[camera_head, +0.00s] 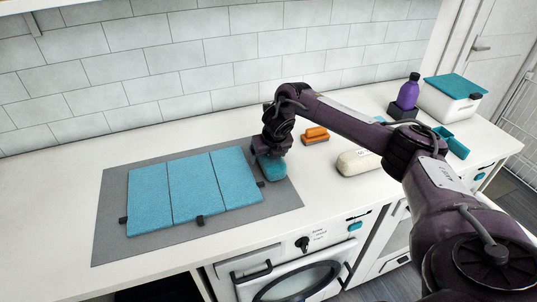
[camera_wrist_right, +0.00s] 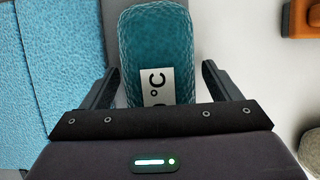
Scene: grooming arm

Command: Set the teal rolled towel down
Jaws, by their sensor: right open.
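The teal rolled towel (camera_head: 273,168) is at the right end of the grey mat, just right of the flat blue panels. In the right wrist view the towel (camera_wrist_right: 155,40) stretches away between my fingers, with a white label marked "°C" facing the camera. My right gripper (camera_wrist_right: 159,72) is open around the towel's near end, with a visible gap at the right finger. In the head view the right gripper (camera_head: 270,154) reaches down over the towel and hides part of it. Whether the towel's underside touches the mat is hard to tell. My left gripper is not in view.
The grey mat (camera_head: 112,205) holds three flat blue panels (camera_head: 195,187) with small black clips. To the right are an orange brush-like item (camera_head: 316,133), a cream roll (camera_head: 358,162), a purple bottle (camera_head: 409,92) and a white bin with teal lid (camera_head: 450,98). The counter's left is clear.

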